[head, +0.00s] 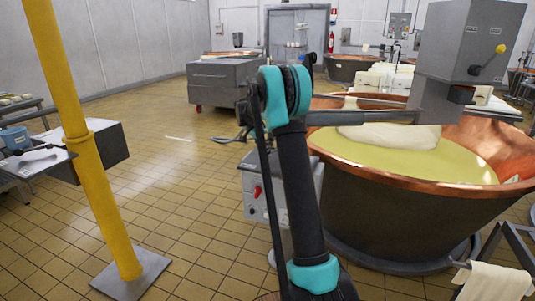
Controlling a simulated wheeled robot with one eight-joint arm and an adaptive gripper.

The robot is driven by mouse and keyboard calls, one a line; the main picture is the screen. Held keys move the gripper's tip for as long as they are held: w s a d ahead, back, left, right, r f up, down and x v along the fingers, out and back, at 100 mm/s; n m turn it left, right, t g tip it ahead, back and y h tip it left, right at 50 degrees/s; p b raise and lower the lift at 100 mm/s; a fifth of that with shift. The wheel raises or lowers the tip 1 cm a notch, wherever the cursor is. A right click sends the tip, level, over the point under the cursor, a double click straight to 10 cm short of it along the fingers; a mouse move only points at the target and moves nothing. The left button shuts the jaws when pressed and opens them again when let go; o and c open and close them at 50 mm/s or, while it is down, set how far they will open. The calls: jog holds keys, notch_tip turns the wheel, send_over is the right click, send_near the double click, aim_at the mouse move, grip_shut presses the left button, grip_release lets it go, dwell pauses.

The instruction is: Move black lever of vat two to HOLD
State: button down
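A large copper vat (350,205) with pale yellow liquid stands at the right; I see no readable number on it. A grey drive box (465,45) sits above its rim. I cannot read any HOLD mark. A grey control box (258,192) with a red switch stands at the vat's left side, partly behind my arm. My arm with teal joints rises in front of the vat's left edge. My gripper does not show.
A yellow post (85,150) on a floor plate stands at the left, near a table (35,165). A grey cabinet on wheels (225,82) stands farther back. A rail with a white cloth (495,282) is at bottom right. The tiled floor between post and vat is clear.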

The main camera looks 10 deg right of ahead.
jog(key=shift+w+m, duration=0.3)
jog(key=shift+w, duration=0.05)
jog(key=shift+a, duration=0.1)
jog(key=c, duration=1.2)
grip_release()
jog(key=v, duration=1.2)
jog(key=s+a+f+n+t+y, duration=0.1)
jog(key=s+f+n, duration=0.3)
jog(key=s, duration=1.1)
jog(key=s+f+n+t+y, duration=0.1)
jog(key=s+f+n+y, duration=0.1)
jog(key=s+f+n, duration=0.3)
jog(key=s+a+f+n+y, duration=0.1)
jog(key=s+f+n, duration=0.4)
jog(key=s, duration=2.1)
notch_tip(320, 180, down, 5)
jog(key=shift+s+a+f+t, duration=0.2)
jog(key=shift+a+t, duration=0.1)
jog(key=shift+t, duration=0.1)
